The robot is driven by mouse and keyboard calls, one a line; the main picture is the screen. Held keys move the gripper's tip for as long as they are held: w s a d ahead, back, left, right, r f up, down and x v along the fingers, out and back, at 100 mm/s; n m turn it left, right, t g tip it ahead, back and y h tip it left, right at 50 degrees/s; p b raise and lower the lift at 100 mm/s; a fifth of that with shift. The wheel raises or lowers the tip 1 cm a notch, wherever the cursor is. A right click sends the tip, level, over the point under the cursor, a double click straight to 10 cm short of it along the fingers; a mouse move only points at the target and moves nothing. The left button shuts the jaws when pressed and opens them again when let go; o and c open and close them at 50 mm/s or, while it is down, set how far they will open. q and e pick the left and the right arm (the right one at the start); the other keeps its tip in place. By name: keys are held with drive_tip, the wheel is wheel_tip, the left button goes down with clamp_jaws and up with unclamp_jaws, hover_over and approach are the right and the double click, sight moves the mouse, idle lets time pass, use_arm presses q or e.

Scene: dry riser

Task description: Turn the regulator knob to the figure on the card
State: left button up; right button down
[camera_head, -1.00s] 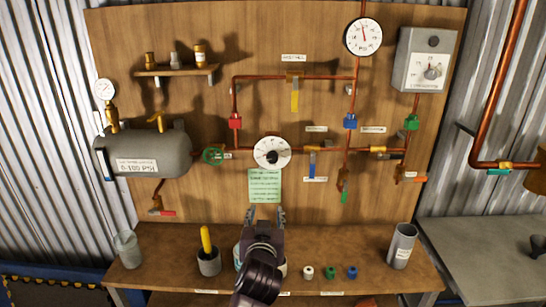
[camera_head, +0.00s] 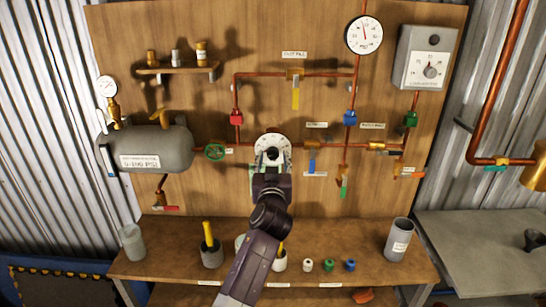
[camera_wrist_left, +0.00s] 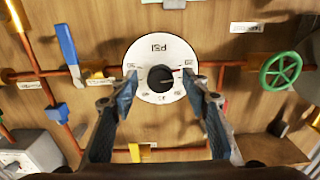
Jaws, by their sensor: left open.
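The regulator is a white dial (camera_head: 284,143) marked PSI with a black knob (camera_wrist_left: 160,78) at its centre, on the wooden board. In the wrist view it appears upside down. My left gripper (camera_head: 272,163) is in front of the dial; its fingers are open and reach up on either side of the knob. In the wrist view the left gripper (camera_wrist_left: 160,90) has clear gaps between both fingertips and the knob, and nothing is held. The green card below the dial is almost wholly hidden behind my left arm, and its figure cannot be read. My right gripper is not in view.
Copper pipes cross the board, with a green wheel valve (camera_head: 215,152) left of the dial and a blue-handled valve (camera_head: 312,163) to its right. A grey tank (camera_head: 150,148) hangs at left. Pots and small coloured caps stand on the bench (camera_head: 180,262) below.

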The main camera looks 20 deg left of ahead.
use_arm(q)
drive_tip(key=c, duration=1.2)
drive_tip(key=shift+o, duration=0.2)
drive_tip(key=shift+m, duration=0.4)
drive_tip(key=m, duration=0.4)
drive_tip(key=shift+a+m, duration=0.1)
drive_tip(key=shift+m, duration=0.2)
drive_tip(key=m+p, duration=0.1)
drive_tip(key=m, duration=0.2)
drive_tip(key=shift+m+p, duration=0.55)
drive_tip(key=shift+m, duration=1.25)
